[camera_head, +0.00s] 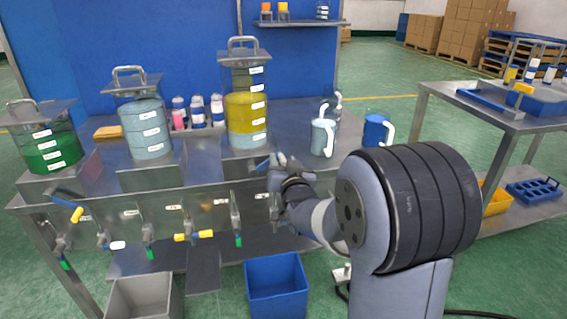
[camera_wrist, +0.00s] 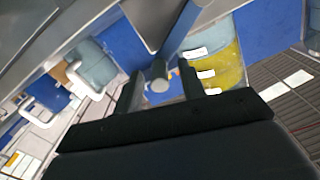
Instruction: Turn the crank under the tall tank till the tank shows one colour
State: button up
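The tall tank (camera_head: 247,104) stands at the right of the tank row. It shows a thick yellow layer over a thinner grey-blue layer, and both colours also show on the tank in the wrist view (camera_wrist: 228,66). A blue crank arm (camera_head: 262,166) sticks out below it, partly hidden by my gripper (camera_head: 279,161). In the wrist view the blue arm (camera_wrist: 182,28) ends in a grey round handle (camera_wrist: 159,84). My gripper (camera_wrist: 161,88) is open, with one finger on each side of this handle and visible gaps beside it. I cannot tell how deep the handle sits between the fingers.
A green tank (camera_head: 52,150) and a grey-blue tank (camera_head: 147,130) stand to the left. Grey and blue jugs (camera_head: 322,138) (camera_head: 374,131) stand right of the tall tank. Taps and a yellow-handled crank (camera_head: 194,236) line the bench front. A blue bin (camera_head: 276,287) stands below.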

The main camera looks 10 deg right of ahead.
jog(key=shift+w, duration=0.1)
jog(key=shift+c, duration=0.5)
grip_shut()
